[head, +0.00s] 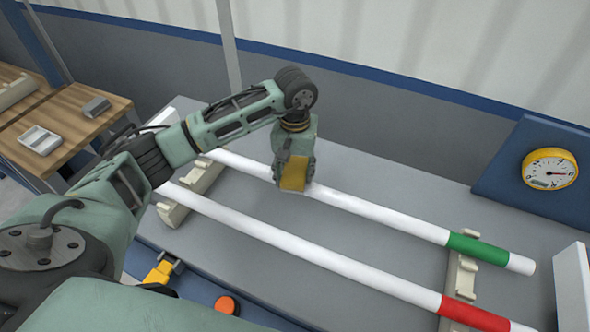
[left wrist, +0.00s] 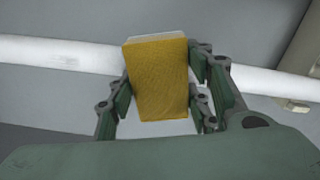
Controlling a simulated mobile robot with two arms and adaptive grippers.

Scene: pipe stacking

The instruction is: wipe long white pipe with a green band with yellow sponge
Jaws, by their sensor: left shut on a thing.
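The long white pipe with a green band (head: 375,210) lies across two cream cradles at the back of the grey table. Its green band (head: 478,248) is near the right end. My left gripper (head: 293,182) is shut on the yellow sponge (head: 294,172) over this pipe, left of its middle. In the left wrist view the sponge (left wrist: 157,80) sits between the fingers and overlaps the white pipe (left wrist: 60,52). I cannot tell whether it presses on the pipe. My right gripper is not in view.
A second white pipe with a red band (head: 300,248) lies in front, roughly parallel. The cradles (head: 175,214) (head: 462,272) stand under both pipes. A yellow dial gauge (head: 549,169) is at the right. An orange button (head: 225,305) is at the front edge. A wooden table (head: 75,122) stands at the left.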

